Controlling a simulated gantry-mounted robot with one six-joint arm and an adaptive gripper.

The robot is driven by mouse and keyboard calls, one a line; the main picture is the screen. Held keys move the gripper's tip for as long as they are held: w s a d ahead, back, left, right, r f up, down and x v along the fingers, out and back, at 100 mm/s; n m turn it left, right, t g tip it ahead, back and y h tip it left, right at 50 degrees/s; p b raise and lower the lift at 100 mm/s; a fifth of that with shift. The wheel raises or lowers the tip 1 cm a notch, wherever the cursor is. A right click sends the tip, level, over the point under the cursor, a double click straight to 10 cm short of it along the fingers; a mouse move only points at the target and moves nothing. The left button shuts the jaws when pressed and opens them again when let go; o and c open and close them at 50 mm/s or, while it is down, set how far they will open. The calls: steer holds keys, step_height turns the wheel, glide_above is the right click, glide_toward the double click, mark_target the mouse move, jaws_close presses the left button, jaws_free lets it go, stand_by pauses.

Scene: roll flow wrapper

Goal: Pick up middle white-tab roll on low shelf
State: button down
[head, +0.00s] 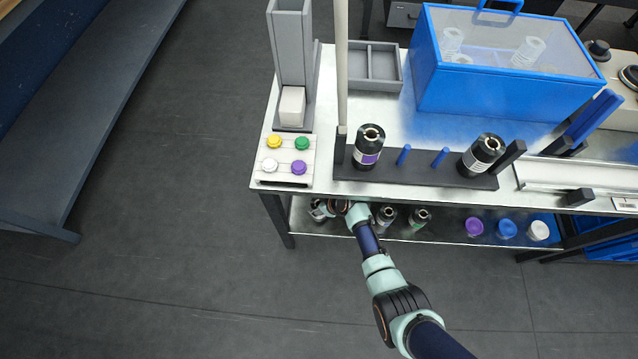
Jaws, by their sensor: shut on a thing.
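My gripper (336,207) reaches in under the tabletop at the left end of the low shelf (450,238). It is shut on a dark roll (318,209) with a pale band, which is partly hidden by the table edge and the gripper. To the right of my wrist, another dark roll (386,215) with a pale core stands on the shelf. A roll with a greenish label (418,218) stands right of that one. The tab colour on the held roll is too small to make out.
Purple (474,227), blue (507,229) and white (538,230) round items sit further right on the shelf. Above, a dark rack (420,180) holds two rolls, and a button panel (287,160) stands at the table's left corner.

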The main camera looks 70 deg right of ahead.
steer(key=s+a+p, duration=0.2)
steer(key=s+a, duration=0.1)
steer(key=s, duration=0.5)
steer(key=s+a+p, duration=0.3)
steer(key=s, duration=0.6)
steer(key=shift+r, duration=0.3)
